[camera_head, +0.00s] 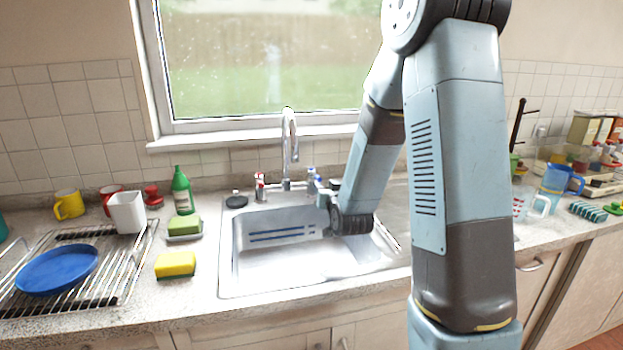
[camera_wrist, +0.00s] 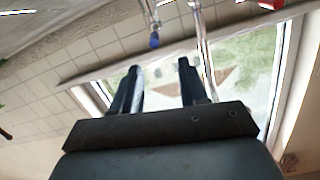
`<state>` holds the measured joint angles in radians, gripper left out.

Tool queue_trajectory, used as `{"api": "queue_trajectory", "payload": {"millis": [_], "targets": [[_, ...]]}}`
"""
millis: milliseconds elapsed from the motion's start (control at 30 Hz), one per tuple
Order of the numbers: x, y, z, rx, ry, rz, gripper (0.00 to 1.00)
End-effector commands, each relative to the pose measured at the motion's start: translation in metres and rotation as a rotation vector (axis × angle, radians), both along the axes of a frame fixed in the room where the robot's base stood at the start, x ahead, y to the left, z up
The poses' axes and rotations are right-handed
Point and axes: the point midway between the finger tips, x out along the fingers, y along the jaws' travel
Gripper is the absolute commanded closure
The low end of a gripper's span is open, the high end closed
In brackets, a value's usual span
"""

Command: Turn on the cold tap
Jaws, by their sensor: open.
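The chrome tap set stands behind the sink, with a tall curved spout (camera_head: 288,145). The blue-marked cold tap (camera_head: 311,176) is right of the spout, and the red-marked hot tap (camera_head: 260,186) is left of it. My gripper (camera_head: 326,192) is low over the sink's back right, close to the cold tap; its fingers are hard to make out there. In the wrist view, my gripper (camera_wrist: 160,66) is open and empty. The cold tap's blue end (camera_wrist: 154,41) appears just beyond the fingertips, roughly between them. I cannot tell whether they touch. The spout (camera_wrist: 199,30) is beside it.
The sink basin (camera_head: 245,275) lies below my gripper. A green bottle (camera_head: 181,192), a green sponge (camera_head: 184,225) and a yellow sponge (camera_head: 175,264) are left of it. A dish rack with a blue plate (camera_head: 57,270) is farther left. The window (camera_head: 250,60) is behind the tap.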

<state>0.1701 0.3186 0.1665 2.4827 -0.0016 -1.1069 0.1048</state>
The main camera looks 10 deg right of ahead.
Motion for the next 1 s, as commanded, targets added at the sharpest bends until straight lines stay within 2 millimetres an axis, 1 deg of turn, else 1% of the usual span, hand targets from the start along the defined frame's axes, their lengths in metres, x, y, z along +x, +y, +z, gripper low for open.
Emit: {"api": "queue_trajectory", "payload": {"millis": [33,200,367,467,567,1000], "targets": [[0.002,-0.001,-0.008,0.009,-0.019,-0.006,0.57],[0.006,-0.005,-0.02,0.03,-0.09,-0.024,0.57],[0.008,-0.005,-0.023,0.036,-0.118,-0.029,0.57],[0.015,-0.006,-0.023,0.036,-0.122,-0.03,0.57],[0.027,-0.006,-0.023,0.036,-0.123,-0.03,0.57],[0.104,-0.007,-0.023,0.036,-0.121,-0.028,0.57]]}}
